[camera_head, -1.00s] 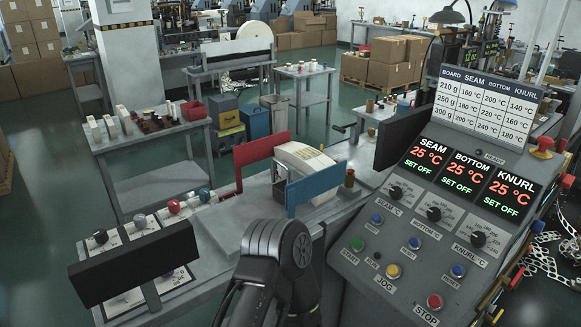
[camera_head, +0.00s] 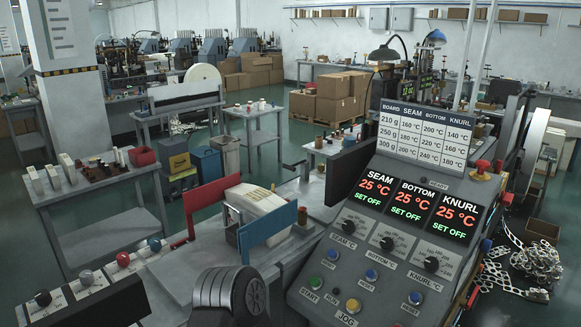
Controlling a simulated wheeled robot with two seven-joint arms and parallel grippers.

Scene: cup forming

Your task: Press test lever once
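No part is labelled as the test lever, so I cannot tell which one it is. A small dark crank-like handle (camera_head: 293,165) sticks out behind the machine bench, left of the control panel (camera_head: 335,268). Ball-topped knobs stand on labelled plates at lower left: a red one (camera_head: 123,259), a blue one (camera_head: 155,245) and a dark one (camera_head: 43,298). Neither gripper shows, and the bottom edge cuts off the near part of the bench.
The panel shows SEAM, BOTTOM and KNURL at 25 °C, SET OFF. A red guard (camera_head: 212,193) and a blue guard (camera_head: 267,226) stand upright on the bench. A side table (camera_head: 105,202) holds cups and a red bin (camera_head: 142,156). Open green floor lies behind.

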